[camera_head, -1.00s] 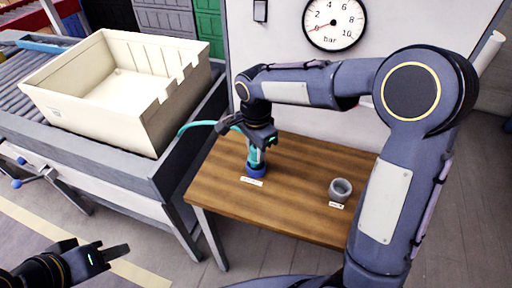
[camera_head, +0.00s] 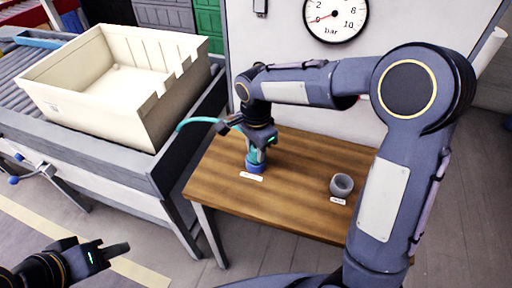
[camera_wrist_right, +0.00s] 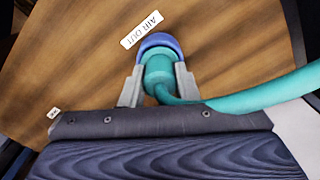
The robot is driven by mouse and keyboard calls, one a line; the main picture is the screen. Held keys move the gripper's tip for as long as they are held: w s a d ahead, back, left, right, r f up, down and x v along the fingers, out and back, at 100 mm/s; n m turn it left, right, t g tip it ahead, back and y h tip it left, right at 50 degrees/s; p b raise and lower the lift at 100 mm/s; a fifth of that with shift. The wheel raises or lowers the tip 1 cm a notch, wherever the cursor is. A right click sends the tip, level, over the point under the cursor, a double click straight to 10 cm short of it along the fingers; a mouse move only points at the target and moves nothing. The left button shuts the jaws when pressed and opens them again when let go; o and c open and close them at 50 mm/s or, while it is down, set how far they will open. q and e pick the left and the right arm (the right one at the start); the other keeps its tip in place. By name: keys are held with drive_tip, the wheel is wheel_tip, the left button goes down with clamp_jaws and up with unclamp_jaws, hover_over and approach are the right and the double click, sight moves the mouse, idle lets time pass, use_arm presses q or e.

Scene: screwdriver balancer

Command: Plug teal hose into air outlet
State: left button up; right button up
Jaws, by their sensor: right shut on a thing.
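The teal hose (camera_head: 196,121) runs from the left to my right gripper (camera_head: 259,153); it also shows in the right wrist view (camera_wrist_right: 262,94). My right gripper (camera_wrist_right: 160,84) is shut around the teal hose end and points down at the table. The blue air outlet (camera_head: 255,168) stands on the wooden table right under the hose end, beside a label reading "AIR OUT" (camera_wrist_right: 141,29). In the right wrist view the blue outlet (camera_wrist_right: 160,42) shows as a ring at the hose end. I cannot tell how deep the hose sits. My left gripper (camera_head: 117,252) is empty with fingers apart, low at the left.
A grey cup-shaped holder (camera_head: 341,185) with a small label stands on the wooden table (camera_head: 300,210) to the right. A cream crate (camera_head: 105,100) sits on the conveyor at left. A pressure gauge (camera_head: 336,15) hangs on the back panel.

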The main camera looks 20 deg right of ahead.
drive_tip(key=o, duration=1.1)
drive_tip(key=shift+r, duration=0.15)
wheel_tip(320, 180, up, 7)
drive_tip(key=shift+r+p, duration=0.2)
drive_tip(key=shift+p, duration=0.15)
drive_tip(key=shift+r, duration=0.1)
